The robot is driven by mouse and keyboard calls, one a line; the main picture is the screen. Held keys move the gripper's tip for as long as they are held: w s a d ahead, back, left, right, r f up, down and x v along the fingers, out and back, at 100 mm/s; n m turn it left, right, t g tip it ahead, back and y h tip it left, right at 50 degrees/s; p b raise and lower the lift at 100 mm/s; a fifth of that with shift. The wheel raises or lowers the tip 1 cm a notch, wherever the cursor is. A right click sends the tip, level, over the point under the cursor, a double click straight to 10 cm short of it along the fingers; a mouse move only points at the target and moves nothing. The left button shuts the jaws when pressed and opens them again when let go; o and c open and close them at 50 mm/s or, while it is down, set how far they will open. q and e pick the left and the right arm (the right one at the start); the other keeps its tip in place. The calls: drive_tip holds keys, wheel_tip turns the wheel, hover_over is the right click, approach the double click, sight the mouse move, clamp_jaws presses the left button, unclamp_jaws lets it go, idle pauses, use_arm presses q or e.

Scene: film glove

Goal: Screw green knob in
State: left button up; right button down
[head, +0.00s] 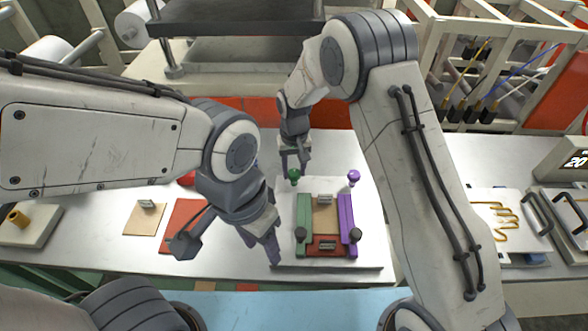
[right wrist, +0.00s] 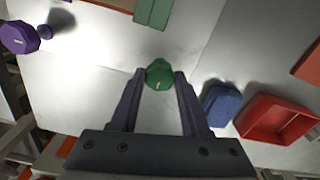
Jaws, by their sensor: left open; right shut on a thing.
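My right gripper (head: 294,165) is shut on the green knob (head: 294,176) at the far left corner of the work plate (head: 372,245). In the right wrist view the green knob (right wrist: 159,74) sits between the fingertips. Whether its lower end touches the plate is hidden. A green bar (head: 304,215) lies just nearer than the knob; its end (right wrist: 153,12) also shows in the right wrist view. A purple knob (head: 354,175) stands at the far right corner, beside the purple bar (head: 346,215). My left gripper (head: 262,248) is open and empty at the plate's left edge.
Dark knobs (head: 355,235) sit at the near ends of the bars, with a red bar (head: 327,243) between. A blue block (right wrist: 220,103) and a red tray (right wrist: 278,118) lie beside my right gripper. A glove-shaped frame (head: 508,220) lies far right.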

sight(294, 172)
drive_tip(key=shift+r, duration=0.1)
drive_tip(key=shift+c, duration=1.9)
unclamp_jaws()
wheel_tip(294, 172, up, 10)
drive_tip(key=b, duration=0.2)
drive_tip(key=shift+r, duration=0.2)
